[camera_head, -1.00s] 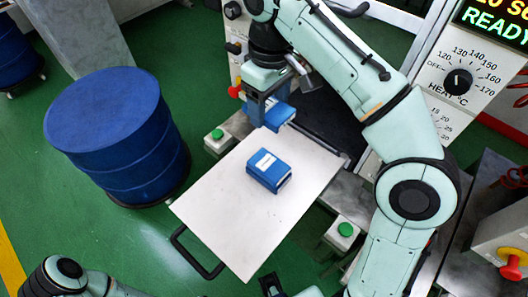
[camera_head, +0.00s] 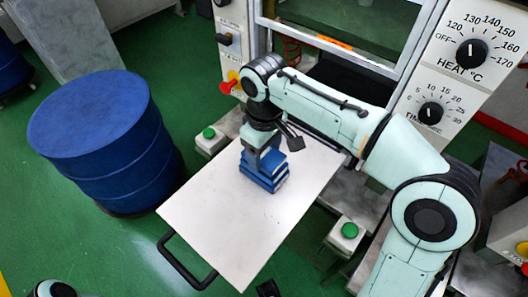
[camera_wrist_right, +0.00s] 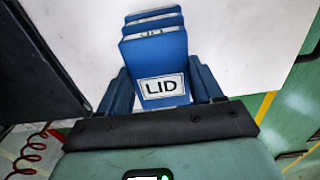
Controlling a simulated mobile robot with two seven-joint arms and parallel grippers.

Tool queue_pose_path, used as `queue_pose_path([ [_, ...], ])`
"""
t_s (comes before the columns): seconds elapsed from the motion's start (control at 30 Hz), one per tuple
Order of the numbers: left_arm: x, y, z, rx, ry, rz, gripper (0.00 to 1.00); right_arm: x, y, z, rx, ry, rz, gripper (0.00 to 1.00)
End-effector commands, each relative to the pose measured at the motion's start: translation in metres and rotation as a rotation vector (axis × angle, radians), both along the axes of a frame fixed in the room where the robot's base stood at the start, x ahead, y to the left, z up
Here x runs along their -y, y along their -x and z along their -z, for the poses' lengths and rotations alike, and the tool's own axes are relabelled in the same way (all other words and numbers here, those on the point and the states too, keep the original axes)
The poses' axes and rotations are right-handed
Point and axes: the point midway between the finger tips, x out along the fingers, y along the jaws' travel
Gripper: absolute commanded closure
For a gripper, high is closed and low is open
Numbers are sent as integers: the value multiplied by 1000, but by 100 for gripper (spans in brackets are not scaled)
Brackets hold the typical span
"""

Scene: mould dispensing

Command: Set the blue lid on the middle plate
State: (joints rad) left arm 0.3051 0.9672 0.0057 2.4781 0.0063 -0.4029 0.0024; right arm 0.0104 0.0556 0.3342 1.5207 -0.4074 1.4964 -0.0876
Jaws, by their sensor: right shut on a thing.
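The blue lid (camera_head: 271,160) is in my right gripper (camera_head: 258,159), which is shut on it. In the right wrist view the lid (camera_wrist_right: 162,58) carries a white "LID" label and sits between the two dark blue fingers (camera_wrist_right: 163,92). The middle plate (camera_head: 266,182) shows as part of a blue stack on the white tray. The lid is over this stack and roughly in line with it; I cannot tell whether they touch. The wrist view shows blue layers with partly hidden labels beyond the lid. The fingers of my left gripper are not visible.
The white tray (camera_head: 225,240) has a black handle (camera_head: 183,265) at its near edge. Green buttons (camera_head: 349,230) flank it. A blue drum (camera_head: 100,135) stands to the left. The press frame and its dial panel (camera_head: 455,80) are behind and to the right.

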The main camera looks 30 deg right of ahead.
Motion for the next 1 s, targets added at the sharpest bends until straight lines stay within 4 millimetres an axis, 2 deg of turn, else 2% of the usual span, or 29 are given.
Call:
queue_pose_path([
  [0.37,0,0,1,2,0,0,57,0,0,3,1,0,0,76],
  [0.4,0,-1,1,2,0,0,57,0,0,4,0,0,0,25],
  [0.47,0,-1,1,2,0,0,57,0,0,3,0,0,0,9],
  [0.77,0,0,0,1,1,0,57,0,0,2,1,0,0,9],
  [0.87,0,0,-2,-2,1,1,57,0,-1,-6,3,-1,0,9],
  [1.0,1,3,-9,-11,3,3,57,-1,-1,-31,5,-2,-1,9],
])
